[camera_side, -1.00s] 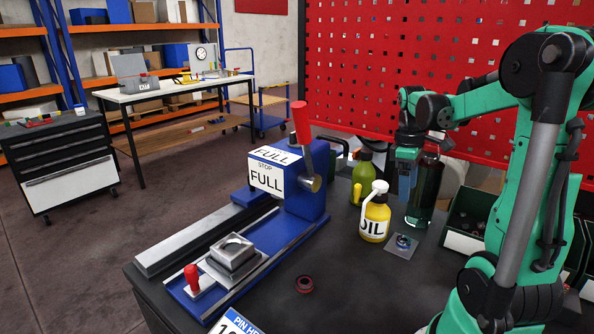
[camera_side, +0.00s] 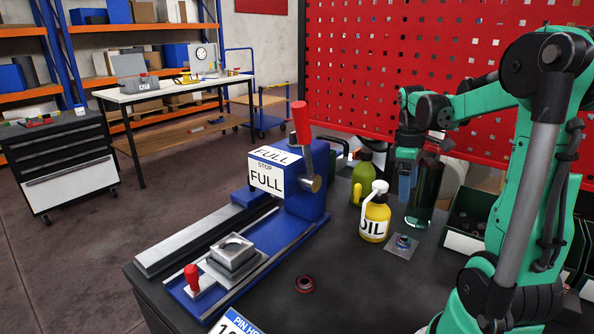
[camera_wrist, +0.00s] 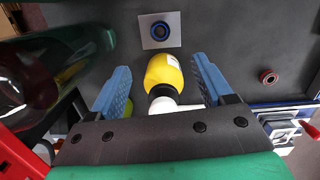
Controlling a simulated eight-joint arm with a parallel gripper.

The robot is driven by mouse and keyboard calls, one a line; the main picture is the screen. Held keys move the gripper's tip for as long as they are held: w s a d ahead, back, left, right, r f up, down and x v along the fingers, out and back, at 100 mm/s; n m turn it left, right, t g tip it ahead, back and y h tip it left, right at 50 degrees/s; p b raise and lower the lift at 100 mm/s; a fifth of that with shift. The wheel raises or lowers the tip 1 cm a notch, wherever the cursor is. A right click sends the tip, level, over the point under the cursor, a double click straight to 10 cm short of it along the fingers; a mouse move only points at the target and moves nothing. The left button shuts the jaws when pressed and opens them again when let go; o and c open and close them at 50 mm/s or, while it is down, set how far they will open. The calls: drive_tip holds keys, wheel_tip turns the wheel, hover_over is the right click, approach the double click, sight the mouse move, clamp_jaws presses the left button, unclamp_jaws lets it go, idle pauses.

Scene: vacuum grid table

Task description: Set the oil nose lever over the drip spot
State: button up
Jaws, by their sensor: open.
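The yellow oil bottle (camera_side: 375,219) stands upright on the dark bench, with a white pump head and a white nose lever (camera_side: 365,208) bent down on its left side. The drip spot, a small pale square with a dark ring (camera_side: 402,246), lies to its right, apart from it. My gripper (camera_side: 405,196) is behind and right of the bottle, fingers pointing down. In the wrist view my open gripper (camera_wrist: 161,66) has one blue finger each side of the yellow bottle (camera_wrist: 164,72). The white nose (camera_wrist: 188,107) points right there, and the drip square (camera_wrist: 148,40) lies beyond the bottle.
The blue press (camera_side: 300,200) with a red lever is to the left. A reddish ring (camera_side: 304,284) lies on the open bench front. A parts bin (camera_side: 464,238) is at right.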

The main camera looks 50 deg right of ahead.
drive_tip(key=shift+c, duration=1.4)
drive_tip(key=shift+r, duration=0.35)
drive_tip(key=c, duration=0.3)
wheel_tip(320, 180, up, 7)
drive_tip(key=n+t+h, duration=0.2)
drive_tip(key=n+h, duration=0.2)
drive_tip(key=n, duration=1.5)
hover_over(358, 185)
drive_tip(key=s+a, duration=0.1)
drive_tip(key=a, duration=0.1)
drive_tip(key=f, duration=0.2)
drive_tip(key=f+n, duration=0.1)
drive_tip(key=shift+w+f+t, duration=0.25)
drive_tip(key=shift+f+t, duration=0.05)
drive_tip(key=shift+f, duration=0.1)
drive_tip(key=shift+d+f, duration=0.15)
drive_tip(key=shift+f, duration=0.5)
drive_tip(key=shift+x, duration=2.55)
